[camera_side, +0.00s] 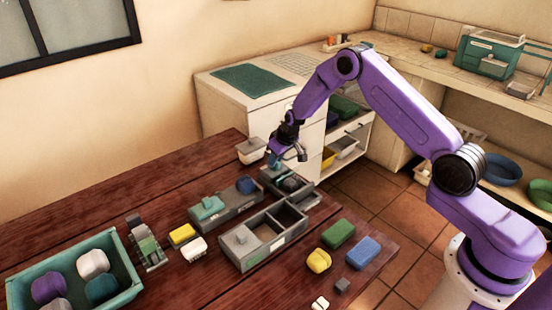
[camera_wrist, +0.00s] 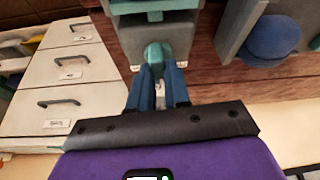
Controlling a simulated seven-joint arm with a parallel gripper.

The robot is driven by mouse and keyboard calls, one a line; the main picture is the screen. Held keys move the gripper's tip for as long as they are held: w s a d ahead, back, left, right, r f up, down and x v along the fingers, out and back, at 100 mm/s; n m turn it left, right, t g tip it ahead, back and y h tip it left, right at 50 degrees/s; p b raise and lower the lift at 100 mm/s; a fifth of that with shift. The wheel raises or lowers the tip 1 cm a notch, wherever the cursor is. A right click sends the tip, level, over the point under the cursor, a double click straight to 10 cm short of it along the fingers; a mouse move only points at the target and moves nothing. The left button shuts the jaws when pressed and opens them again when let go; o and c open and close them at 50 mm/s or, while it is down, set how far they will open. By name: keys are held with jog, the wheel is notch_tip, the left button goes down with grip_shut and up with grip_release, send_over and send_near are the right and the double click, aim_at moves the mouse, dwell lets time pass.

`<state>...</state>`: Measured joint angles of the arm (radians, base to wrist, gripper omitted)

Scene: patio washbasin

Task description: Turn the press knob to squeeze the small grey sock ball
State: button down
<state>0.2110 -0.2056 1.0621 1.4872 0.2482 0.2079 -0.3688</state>
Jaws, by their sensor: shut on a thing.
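The press (camera_side: 300,195) is a dark grey frame at the back right edge of the wooden table. Its teal press knob (camera_wrist: 157,54) is in the upper middle of the wrist view, in front of a grey block. My gripper (camera_wrist: 158,84) has its blue fingers closed around the knob, one on each side. In the side view my gripper (camera_side: 277,158) is over the press, and the knob is hard to make out there. A dark grey rounded thing (camera_side: 290,184) inside the press may be the small grey sock ball; the wrist view does not show it clearly.
A grey box with a blue ball (camera_side: 246,184) and teal block stands left of the press. A divided grey tray (camera_side: 240,262) is in front. A teal tray of balls (camera_side: 127,262) sits front left. Coloured blocks (camera_side: 338,234) lie right. A white drawer cabinet (camera_wrist: 62,85) stands behind.

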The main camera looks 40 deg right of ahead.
jog(key=m+h, duration=0.1)
jog(key=m, duration=0.3)
jog(key=m+h, duration=0.1)
jog(key=m, duration=0.1)
jog(key=shift+a+m+g+h, duration=0.25)
jog(key=shift+m+g+h, duration=0.05)
jog(key=shift+m, duration=0.1)
jog(key=m+g+h, duration=0.1)
jog(key=m, duration=0.5)
jog(key=shift+w+m+g+h, duration=0.15)
jog(key=shift+m+g+h, duration=0.15)
jog(key=shift+g+h, duration=0.1)
jog(key=c, duration=1.1)
grip_release()
jog(key=shift+a, duration=0.1)
jog(key=v, duration=1.7)
jog(key=shift+a+r, duration=0.15)
